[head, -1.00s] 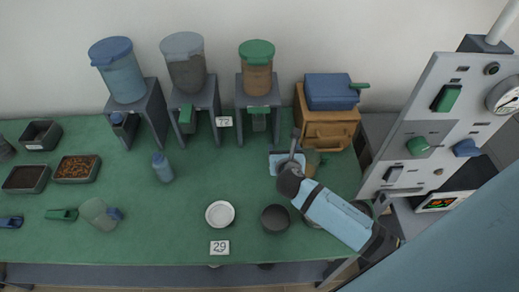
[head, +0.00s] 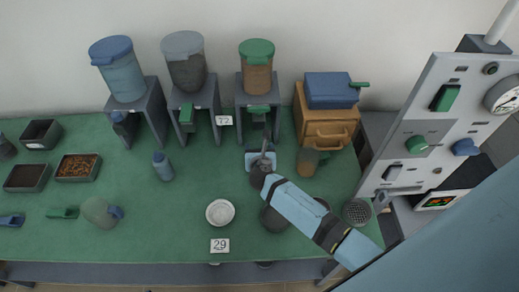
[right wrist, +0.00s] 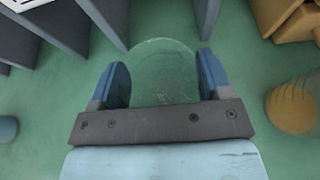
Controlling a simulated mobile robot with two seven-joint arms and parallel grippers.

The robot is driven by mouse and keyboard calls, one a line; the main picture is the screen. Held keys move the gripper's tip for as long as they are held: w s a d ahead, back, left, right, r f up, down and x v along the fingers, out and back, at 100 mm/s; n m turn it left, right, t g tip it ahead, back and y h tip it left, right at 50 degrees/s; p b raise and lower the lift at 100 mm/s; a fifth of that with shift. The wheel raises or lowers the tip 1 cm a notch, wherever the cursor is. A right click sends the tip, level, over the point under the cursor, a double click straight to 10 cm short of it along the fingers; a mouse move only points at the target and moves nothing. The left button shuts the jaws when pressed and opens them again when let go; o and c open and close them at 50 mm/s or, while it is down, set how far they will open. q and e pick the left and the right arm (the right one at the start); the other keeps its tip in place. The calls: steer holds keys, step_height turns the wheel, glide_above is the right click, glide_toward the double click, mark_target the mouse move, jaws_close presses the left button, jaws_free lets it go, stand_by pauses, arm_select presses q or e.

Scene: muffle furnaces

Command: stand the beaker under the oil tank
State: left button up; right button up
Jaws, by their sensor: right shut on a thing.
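My right gripper (head: 262,160) is shut on a clear glass beaker. In the right wrist view the beaker (right wrist: 160,65) shows as a transparent round outline between the two blue fingers; in the head view the gripper mostly hides it. The gripper is over the green table, just in front of the stand with the green-lidded tank (head: 257,72), which holds brown contents and has a green tap (head: 259,112). A grey-lidded tank (head: 185,68) and a blue-lidded tank (head: 116,74) stand to its left. I cannot read which tank holds oil. My left gripper is not in view.
An amber-bottomed jar (head: 308,162) stands close to the gripper's right, before a wooden box (head: 328,128). A white dish (head: 220,212), a dark bowl (head: 272,218) and a blue-capped bottle (head: 163,167) stand nearby. A control panel (head: 440,120) rises at right.

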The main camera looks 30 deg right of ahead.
steer(key=shift+f, duration=0.1)
steer(key=o, duration=1)
steer(key=shift+r, duration=0.2)
steer(key=v, duration=1.2)
steer(key=shift+f, duration=0.15)
